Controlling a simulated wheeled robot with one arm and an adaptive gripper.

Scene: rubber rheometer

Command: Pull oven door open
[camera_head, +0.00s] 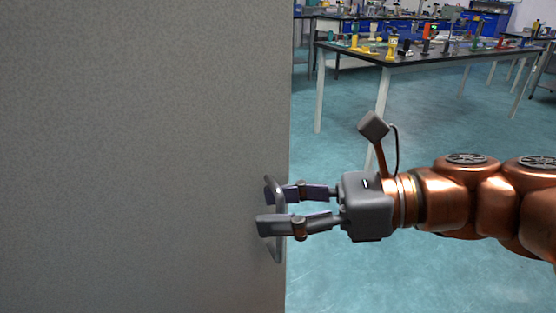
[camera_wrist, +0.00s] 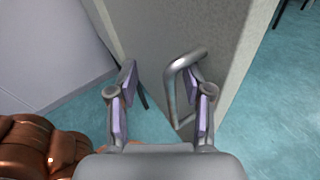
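The oven door (camera_head: 140,150) is a large grey speckled panel filling the left half of the head view. It also shows as a grey slab in the wrist view (camera_wrist: 225,45). Its metal loop handle (camera_head: 279,240) is near the panel's right edge. My gripper (camera_head: 271,210) is at the handle, one finger on the far side and one on the near side in the head view. In the wrist view the fingers are apart, and the handle (camera_wrist: 171,90) is close to the right finger, with a gap to the left finger. I cannot tell whether the right finger touches it.
A lab table (camera_head: 450,50) with several coloured items stands at the back right. Blue-green floor (camera_head: 340,270) is clear right of the panel. A pale surface (camera_wrist: 45,50) stands left of the slab in the wrist view, with floor between them.

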